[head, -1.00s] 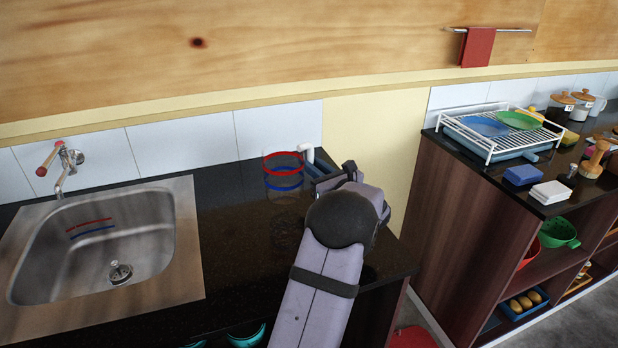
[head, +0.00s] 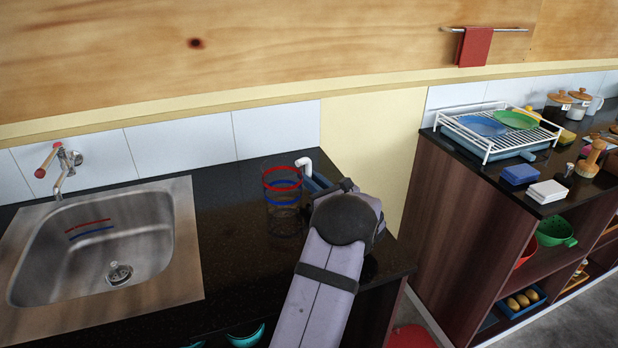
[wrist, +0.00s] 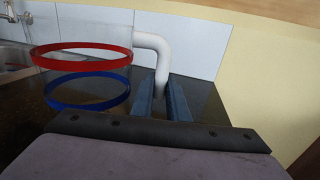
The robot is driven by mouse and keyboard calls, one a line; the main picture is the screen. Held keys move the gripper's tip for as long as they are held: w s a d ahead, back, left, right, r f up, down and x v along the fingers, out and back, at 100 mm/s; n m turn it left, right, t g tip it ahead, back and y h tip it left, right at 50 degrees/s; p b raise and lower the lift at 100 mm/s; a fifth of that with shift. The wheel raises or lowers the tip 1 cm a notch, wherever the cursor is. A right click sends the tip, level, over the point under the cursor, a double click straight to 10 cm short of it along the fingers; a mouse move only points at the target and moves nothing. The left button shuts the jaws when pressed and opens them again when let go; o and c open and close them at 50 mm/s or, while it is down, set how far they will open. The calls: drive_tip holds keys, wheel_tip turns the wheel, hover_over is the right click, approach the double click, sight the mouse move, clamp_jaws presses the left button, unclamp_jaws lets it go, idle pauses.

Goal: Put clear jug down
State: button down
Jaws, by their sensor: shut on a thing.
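The clear jug (head: 283,187) is see-through, with a red band, a blue band and a white handle (head: 304,163). It is upright at the right part of the dark counter, right of the sink. In the wrist view the jug's bands (wrist: 82,55) are at the left and its handle (wrist: 158,52) runs down between my blue fingers. My gripper (head: 315,181) is shut on the handle, at the jug's right side; it also shows in the wrist view (wrist: 163,98). My arm hides part of the fingers in the head view. I cannot tell whether the jug's base touches the counter.
A steel sink (head: 186,270) with a tap (head: 62,165) is at the left. The dark counter (head: 225,225) is clear between sink and jug. Past a gap at the right stands another counter with a white dish rack (head: 480,150), a blue box (head: 520,174) and jars.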

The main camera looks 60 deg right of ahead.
drive_tip(key=shift+f, duration=0.1)
drive_tip(key=c, duration=1.7)
unclamp_jaws()
drive_tip(key=b+v, duration=0.2)
drive_tip(key=v, duration=0.9)
drive_tip(key=shift+s+a+b, duration=0.2)
drive_tip(key=shift+s+b, duration=0.15)
drive_tip(key=shift+s, duration=0.1)
drive_tip(key=shift+c, duration=1.2)
